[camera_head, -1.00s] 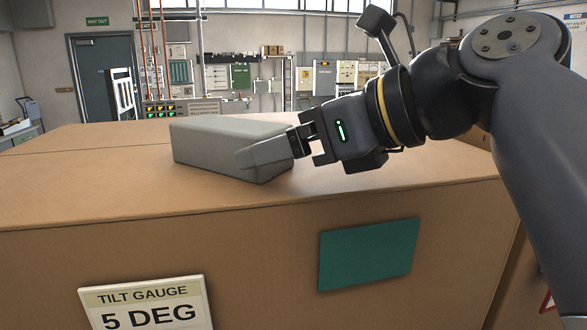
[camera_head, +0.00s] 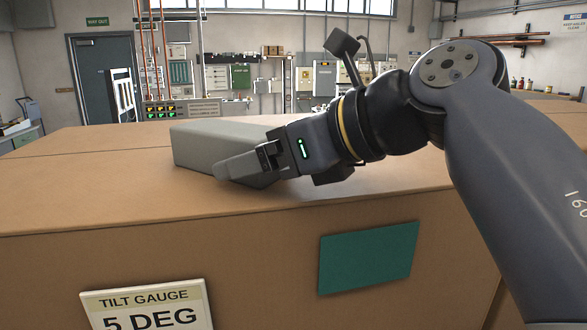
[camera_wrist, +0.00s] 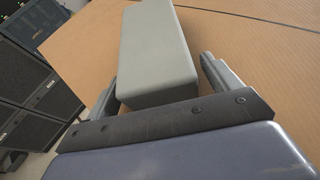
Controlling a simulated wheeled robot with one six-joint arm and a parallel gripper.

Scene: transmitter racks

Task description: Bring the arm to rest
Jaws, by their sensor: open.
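My gripper (camera_head: 236,167) is at the near right side of a grey block (camera_head: 216,141) on top of a large cardboard box (camera_head: 100,215). In the wrist view the grey block (camera_wrist: 155,50) lies ahead, with the two fingers of my gripper (camera_wrist: 160,80) spread apart near its close end. I cannot tell whether the fingers touch the block. In the head view the near finger hides part of the block's front side, and the far finger is hidden.
The box front bears a teal panel (camera_head: 368,257) and a label reading TILT GAUGE 5 DEG (camera_head: 148,308). The box top is bare left of the block. Dark rack units (camera_wrist: 35,95) stand beyond the box edge in the wrist view.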

